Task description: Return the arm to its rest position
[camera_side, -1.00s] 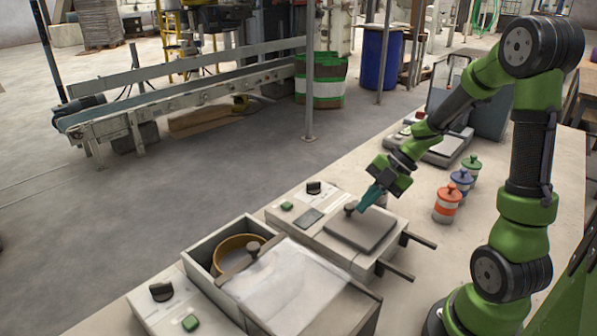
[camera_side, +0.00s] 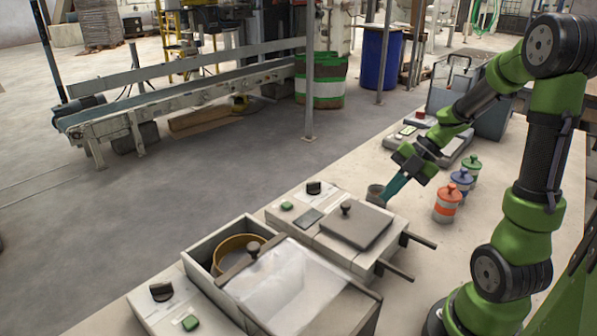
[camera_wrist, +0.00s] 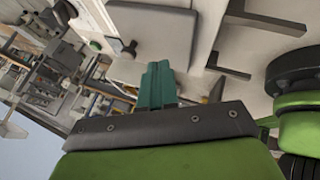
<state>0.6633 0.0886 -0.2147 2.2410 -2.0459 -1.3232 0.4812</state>
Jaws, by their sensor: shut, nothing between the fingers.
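My gripper (camera_side: 391,193) has teal fingers and is shut with nothing between them. In the side view it is above the table, just right of the grey square lid (camera_side: 357,226) of a bench machine, pointing down and to the left. Its tips appear in front of or close to a small grey cup (camera_side: 376,195); I cannot tell if they touch. In the wrist view the shut teal fingers (camera_wrist: 157,78) show below the same grey lid (camera_wrist: 152,32), apart from its knob.
An open box with a tan round container (camera_side: 238,243) and a clear-lidded box (camera_side: 290,290) stand at the front left. Orange (camera_side: 448,204), blue (camera_side: 461,183) and green (camera_side: 471,167) lidded jars stand right of my gripper. Two dark handles (camera_side: 396,270) stick out from the machine.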

